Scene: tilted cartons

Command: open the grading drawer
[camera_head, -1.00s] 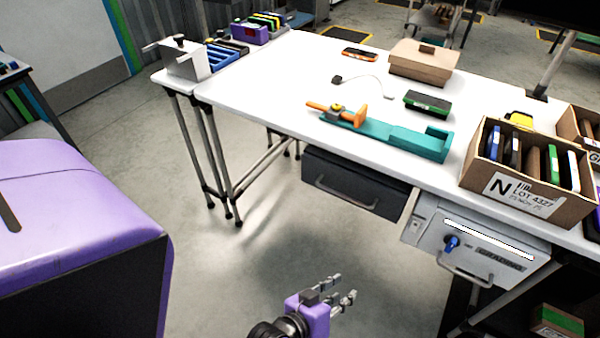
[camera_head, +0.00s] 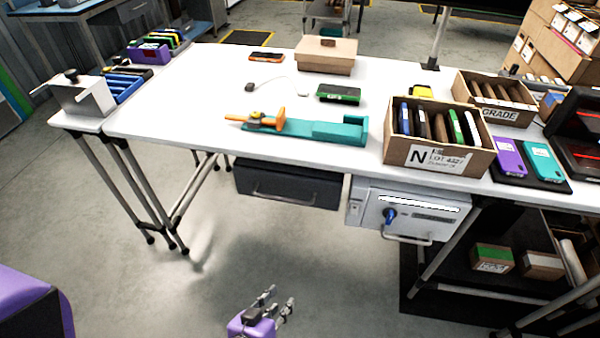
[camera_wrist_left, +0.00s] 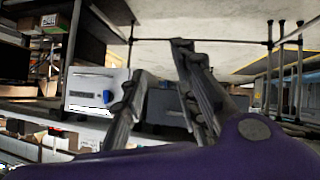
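The light grey drawer unit (camera_head: 403,207) hangs under the table's front edge, with a blue knob (camera_head: 389,215), a white strip, a small label and a bar handle (camera_head: 407,238) below. Its front looks closed. It also shows in the left wrist view (camera_wrist_left: 92,88), with its knob (camera_wrist_left: 118,107). A dark drawer (camera_head: 288,184) with its own handle hangs to its left. My left gripper (camera_head: 276,302) is low in front of the table, below and left of the grey drawer, apart from it. Its fingers (camera_wrist_left: 160,62) are spread and empty. My right gripper is not seen.
On the white table (camera_head: 200,105) stand an open carton marked N (camera_head: 437,158), a GRADE carton (camera_head: 500,114), a teal holder (camera_head: 340,131) and a closed brown box (camera_head: 325,57). A dark lower shelf (camera_head: 450,268) holds boxes at right. The floor before the drawers is clear.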

